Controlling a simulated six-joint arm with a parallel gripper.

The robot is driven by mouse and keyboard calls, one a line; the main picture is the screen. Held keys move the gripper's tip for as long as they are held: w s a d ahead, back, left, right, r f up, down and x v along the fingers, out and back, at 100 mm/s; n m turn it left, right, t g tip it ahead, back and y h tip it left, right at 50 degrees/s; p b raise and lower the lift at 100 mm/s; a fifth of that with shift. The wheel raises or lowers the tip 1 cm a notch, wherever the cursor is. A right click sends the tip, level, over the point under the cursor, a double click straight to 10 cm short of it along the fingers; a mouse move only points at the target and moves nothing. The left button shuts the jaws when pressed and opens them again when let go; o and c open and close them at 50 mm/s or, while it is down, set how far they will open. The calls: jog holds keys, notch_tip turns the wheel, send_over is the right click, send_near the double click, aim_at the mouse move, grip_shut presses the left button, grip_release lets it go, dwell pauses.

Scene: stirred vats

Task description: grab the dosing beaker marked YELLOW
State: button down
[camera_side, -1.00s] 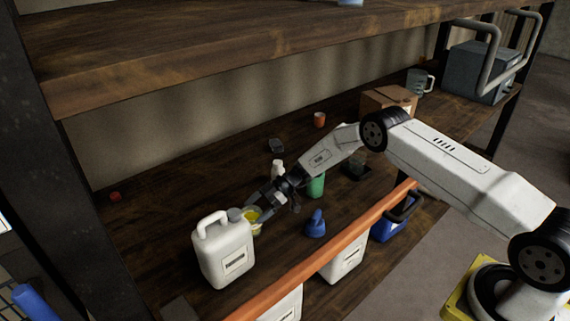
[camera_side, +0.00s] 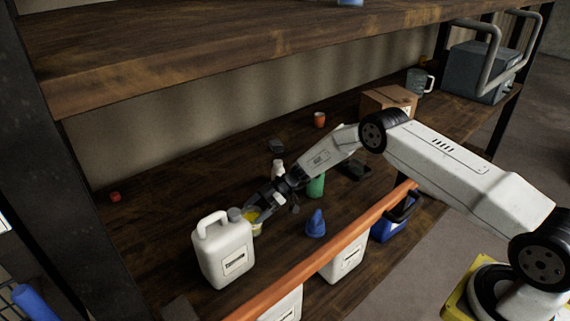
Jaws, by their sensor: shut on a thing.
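The dosing beaker (camera_side: 254,228) with yellow contents stands on the wooden bench, just right of a white jug. Its marking is too small to read. My gripper (camera_side: 256,214) reaches down from the upper right and is shut on the beaker. The fingers and the jug hide part of the beaker. I cannot tell whether its base touches the bench.
The white jug (camera_side: 225,252) stands close at the left of the beaker. A blue bottle (camera_side: 315,224), a green container (camera_side: 316,186) and a small white bottle (camera_side: 277,169) stand nearby. An orange rail (camera_side: 335,250) runs along the front edge. An orange cup (camera_side: 319,120) is farther back.

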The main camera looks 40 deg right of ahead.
jog(key=shift+r, duration=0.15)
jog(key=s+d+r, duration=0.1)
jog(key=s+r, duration=1.1)
jog(key=s, duration=0.2)
jog(key=shift+d+r, duration=0.25)
jog(key=shift+r, duration=0.1)
dwell(0.4)
jog(key=shift+w, duration=0.1)
dwell(0.5)
